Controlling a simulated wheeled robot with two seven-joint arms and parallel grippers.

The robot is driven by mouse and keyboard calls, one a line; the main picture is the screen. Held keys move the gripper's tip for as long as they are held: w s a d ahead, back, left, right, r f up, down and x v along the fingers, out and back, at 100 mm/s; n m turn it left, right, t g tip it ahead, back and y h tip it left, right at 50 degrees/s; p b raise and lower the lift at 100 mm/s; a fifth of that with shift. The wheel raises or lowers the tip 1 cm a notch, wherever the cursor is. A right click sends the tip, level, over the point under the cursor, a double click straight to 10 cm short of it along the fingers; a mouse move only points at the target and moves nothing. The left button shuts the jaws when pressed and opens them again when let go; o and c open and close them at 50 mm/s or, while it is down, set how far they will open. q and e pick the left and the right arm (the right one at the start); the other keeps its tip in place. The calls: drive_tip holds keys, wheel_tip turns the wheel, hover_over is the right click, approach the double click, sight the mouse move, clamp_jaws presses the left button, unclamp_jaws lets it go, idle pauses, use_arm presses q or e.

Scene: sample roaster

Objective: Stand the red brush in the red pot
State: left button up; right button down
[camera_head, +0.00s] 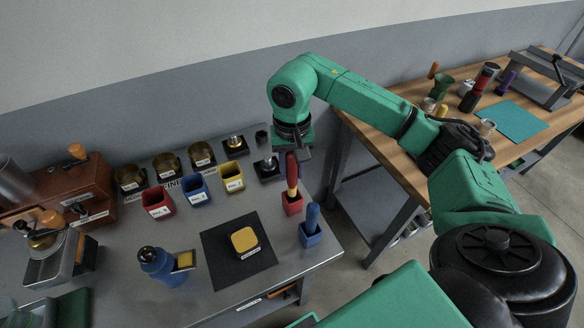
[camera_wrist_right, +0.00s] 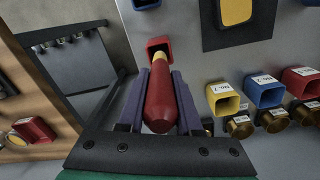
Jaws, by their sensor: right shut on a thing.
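The red brush (camera_head: 292,172) is upright, with a red handle and a yellow lower part. It also shows in the right wrist view (camera_wrist_right: 160,100), lying between two purple fingers. My right gripper (camera_wrist_right: 160,73) is shut on its handle. In the head view the gripper comes down from above. The red pot (camera_head: 292,207) is directly below the brush, and its square mouth shows in the wrist view (camera_wrist_right: 158,46). The brush's lower end meets the pot's mouth in both views; how deep it goes is hidden. My left gripper is not in view.
A blue brush (camera_head: 313,214) stands in a blue pot (camera_head: 311,237) close to the red pot. A black mat (camera_head: 215,246) with a yellow block (camera_head: 244,240) is to the left. Labelled red, blue and yellow cups stand behind. The table's right edge is near the pots.

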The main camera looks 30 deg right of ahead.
sight(292, 186)
drive_tip(key=shift+f+b, duration=1.25)
drive_tip(key=shift+f, duration=0.35)
drive_tip(key=shift+f, duration=0.15)
drive_tip(key=shift+f+b, duration=1.4)
drive_tip(key=shift+b, duration=0.05)
drive_tip(key=c, duration=0.5)
unclamp_jaws()
drive_tip(key=shift+r, duration=0.1)
wheel_tip(292, 186, up, 5)
drive_tip(key=shift+w+r+b, duration=0.1)
drive_tip(key=shift+r+b, duration=0.05)
drive_tip(key=shift+b, duration=0.2)
wheel_tip(292, 186, up, 9)
drive_tip(key=p, duration=0.2)
drive_tip(key=shift+r+p, duration=0.15)
drive_tip(key=shift+p, duration=0.2)
